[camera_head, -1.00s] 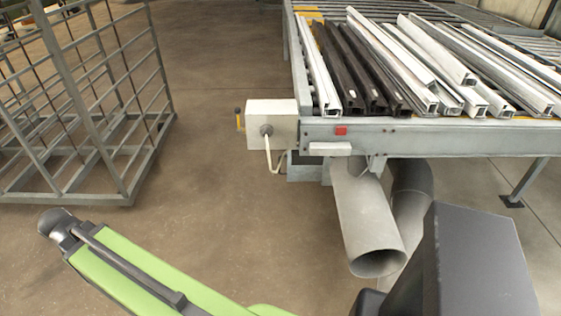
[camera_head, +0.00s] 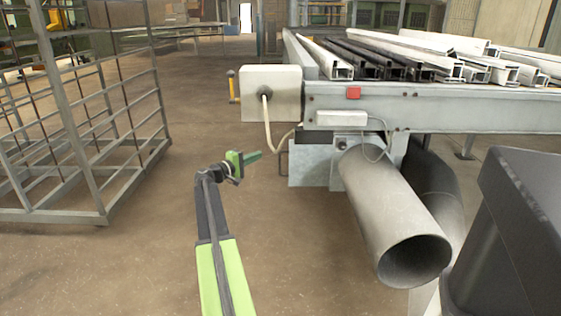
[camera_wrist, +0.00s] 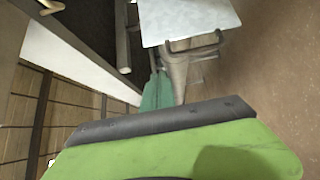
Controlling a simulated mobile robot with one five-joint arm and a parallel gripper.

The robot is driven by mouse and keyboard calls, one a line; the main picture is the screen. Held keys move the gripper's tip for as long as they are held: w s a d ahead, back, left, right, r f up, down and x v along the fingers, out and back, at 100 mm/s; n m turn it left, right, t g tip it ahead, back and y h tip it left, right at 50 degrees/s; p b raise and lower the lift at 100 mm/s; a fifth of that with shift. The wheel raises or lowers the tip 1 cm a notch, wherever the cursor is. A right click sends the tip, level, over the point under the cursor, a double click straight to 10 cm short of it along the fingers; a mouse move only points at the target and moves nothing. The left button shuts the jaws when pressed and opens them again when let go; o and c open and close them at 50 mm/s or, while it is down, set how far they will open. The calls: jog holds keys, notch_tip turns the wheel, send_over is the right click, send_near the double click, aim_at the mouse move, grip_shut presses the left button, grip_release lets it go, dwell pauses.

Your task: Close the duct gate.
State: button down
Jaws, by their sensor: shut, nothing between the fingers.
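The duct gate is a flat grey metal plate (camera_head: 308,165) that juts out to the left of the grey duct (camera_head: 392,215), under the bench frame. A small dark handle (camera_head: 283,161) is on its left edge. In the wrist view the pale plate (camera_wrist: 188,18) is at the top, with the bent handle (camera_wrist: 193,42) at its near edge. My gripper (camera_head: 258,154) is shut and empty, a little left of the handle and apparently apart from it. Its green fingers (camera_wrist: 158,88) point towards the handle in the wrist view; the exact gap is unclear.
A white box (camera_head: 272,93) with a hanging cable is on the bench end above my gripper. The bench (camera_head: 440,108) carries white and black profiles. A wire cage cart (camera_head: 85,130) stands at left. The floor between cart and duct is clear.

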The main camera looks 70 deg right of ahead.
jog(key=s+a+x, duration=0.1)
jog(key=s+x, duration=0.1)
jog(key=x, duration=1)
jog(key=shift+s+d, duration=0.25)
jog(key=shift+s, duration=0.15)
